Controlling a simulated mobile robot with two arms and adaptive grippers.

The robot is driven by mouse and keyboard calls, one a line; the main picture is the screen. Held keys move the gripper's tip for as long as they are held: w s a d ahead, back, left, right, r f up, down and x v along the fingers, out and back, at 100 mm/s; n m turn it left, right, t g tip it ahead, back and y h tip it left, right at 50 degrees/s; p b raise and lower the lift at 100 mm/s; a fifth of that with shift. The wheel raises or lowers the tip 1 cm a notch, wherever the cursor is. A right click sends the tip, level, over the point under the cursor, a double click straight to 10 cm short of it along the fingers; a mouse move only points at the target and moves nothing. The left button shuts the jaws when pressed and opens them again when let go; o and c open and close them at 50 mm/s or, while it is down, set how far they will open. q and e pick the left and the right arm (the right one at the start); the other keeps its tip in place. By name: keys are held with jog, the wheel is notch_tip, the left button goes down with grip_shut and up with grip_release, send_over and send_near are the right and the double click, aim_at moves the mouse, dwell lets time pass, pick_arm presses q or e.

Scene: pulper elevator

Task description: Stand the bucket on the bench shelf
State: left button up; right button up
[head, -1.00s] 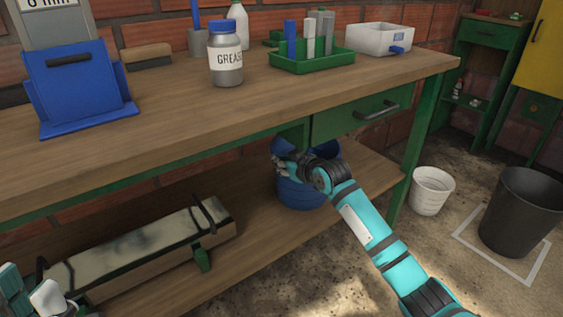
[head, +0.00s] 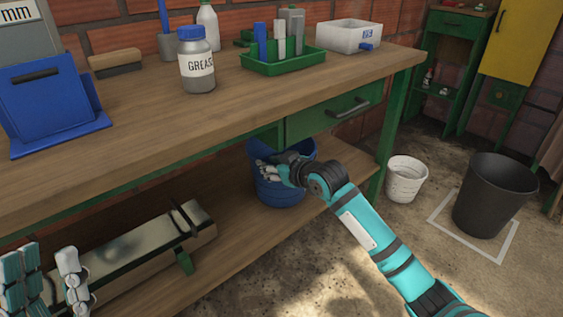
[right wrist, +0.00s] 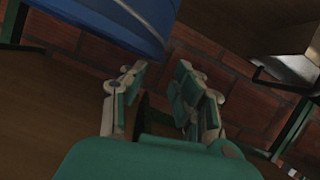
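The blue bucket (head: 278,190) stands on the lower bench shelf (head: 240,237), under the drawer, and looks upright. My right gripper (head: 268,168) is in front of its upper part in the head view and hides some of the rim. In the right wrist view, the right gripper's fingers (right wrist: 155,92) are apart with nothing between them. The bucket's blue side (right wrist: 115,25) shows beyond them at the upper left; contact cannot be told. My left gripper (head: 48,280) is open and empty at the lower left of the head view.
A long case (head: 135,258) with dark straps lies on the shelf left of the bucket. A green bench leg (head: 387,135) stands to the right. A white bucket (head: 406,181) and a black bin (head: 492,198) are on the floor. A grease jar (head: 197,70) stands on the benchtop.

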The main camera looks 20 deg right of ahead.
jog(key=s+a+r+t+y+p, duration=0.1)
jog(key=s+a+r+t+y, duration=0.1)
jog(key=s+a, duration=0.35)
jog(key=s+a+r+t+y, duration=0.1)
jog(key=s+a+r+t, duration=0.15)
jog(key=s, duration=0.65)
pick_arm(q)
jog(key=w+f+g+y, duration=0.1)
jog(key=w+f+g, duration=0.3)
jog(key=w, duration=0.1)
jog(key=shift+w+d+f+g+y, duration=0.3)
jog(key=shift+w+d+f+y, duration=0.05)
jog(key=shift+d+f+y, duration=0.05)
pick_arm(e)
jog(key=s+r+m+t, duration=0.2)
jog(key=s+r+t, duration=0.4)
jog(key=s+r, duration=0.4)
jog(key=s, duration=0.4)
jog(key=shift+a+r+h, duration=0.3)
jog(key=shift+a+r, duration=0.05)
jog(key=shift+a, duration=0.05)
jog(key=shift+f, duration=0.1)
